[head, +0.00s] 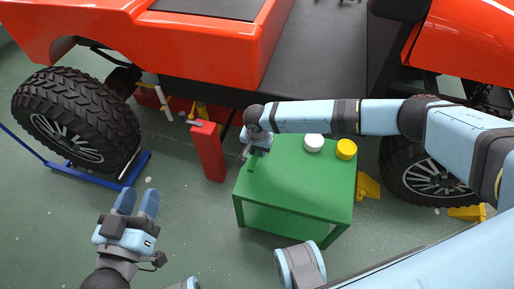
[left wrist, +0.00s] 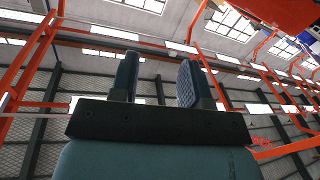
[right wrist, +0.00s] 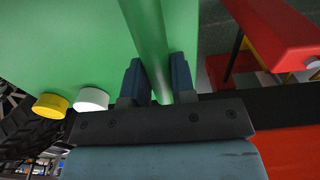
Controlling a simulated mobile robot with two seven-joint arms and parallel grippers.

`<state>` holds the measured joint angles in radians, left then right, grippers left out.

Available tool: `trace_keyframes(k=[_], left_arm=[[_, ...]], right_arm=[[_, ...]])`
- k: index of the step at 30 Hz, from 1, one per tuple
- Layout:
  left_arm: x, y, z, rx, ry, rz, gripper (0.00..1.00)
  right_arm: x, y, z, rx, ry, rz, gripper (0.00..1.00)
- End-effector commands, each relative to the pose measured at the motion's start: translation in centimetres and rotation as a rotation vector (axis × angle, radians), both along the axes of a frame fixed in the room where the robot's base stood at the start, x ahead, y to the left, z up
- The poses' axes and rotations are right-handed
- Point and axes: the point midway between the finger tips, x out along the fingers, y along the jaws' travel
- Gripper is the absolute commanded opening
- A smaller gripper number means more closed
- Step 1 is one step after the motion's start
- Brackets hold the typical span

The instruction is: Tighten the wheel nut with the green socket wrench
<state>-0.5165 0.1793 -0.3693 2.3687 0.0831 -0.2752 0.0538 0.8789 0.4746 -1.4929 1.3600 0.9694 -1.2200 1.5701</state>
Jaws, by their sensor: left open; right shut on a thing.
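The green socket wrench (right wrist: 150,40) is between the fingers of my right gripper (right wrist: 157,80), which is shut on it. In the head view my right gripper (head: 250,153) is at the left back corner of the green table (head: 290,185), and the wrench shows only as a small green piece there. My left gripper (head: 137,203) is open and empty, in front of the wheel (head: 75,120); its parted fingers show in the left wrist view (left wrist: 157,80). The wheel stands tilted at the left on a blue stand. I cannot make out the wheel nut.
A white round cap (head: 313,142) and a yellow one (head: 346,149) stand on the table. A red post (head: 208,152) is between wheel and table. The orange vehicle body (head: 200,50) spans the back. Another wheel (head: 430,175) is at right. Floor at the front left is clear.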

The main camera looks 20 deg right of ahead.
Motion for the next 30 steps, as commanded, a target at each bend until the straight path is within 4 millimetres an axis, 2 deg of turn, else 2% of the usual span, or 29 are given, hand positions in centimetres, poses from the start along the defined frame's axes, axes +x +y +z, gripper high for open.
trace_keyframes(k=[15,25,28,30], left_arm=[[-0.7,1.8,-4.2,0.119,0.192,0.037,0.43],[-0.8,1.9,-4.4,0.122,0.199,0.037,0.43],[-0.8,1.9,-4.4,0.122,0.199,0.037,0.43],[-0.8,1.9,-4.4,0.122,0.199,0.037,0.43]], right_arm=[[0.0,0.1,2.0,0.001,-0.001,0.001,0.0],[0.1,0.0,2.0,0.001,-0.001,0.002,0.0],[0.5,-0.3,3.3,0.005,0.0,0.023,0.0],[1.0,-0.8,5.4,0.008,0.003,0.059,0.0]])
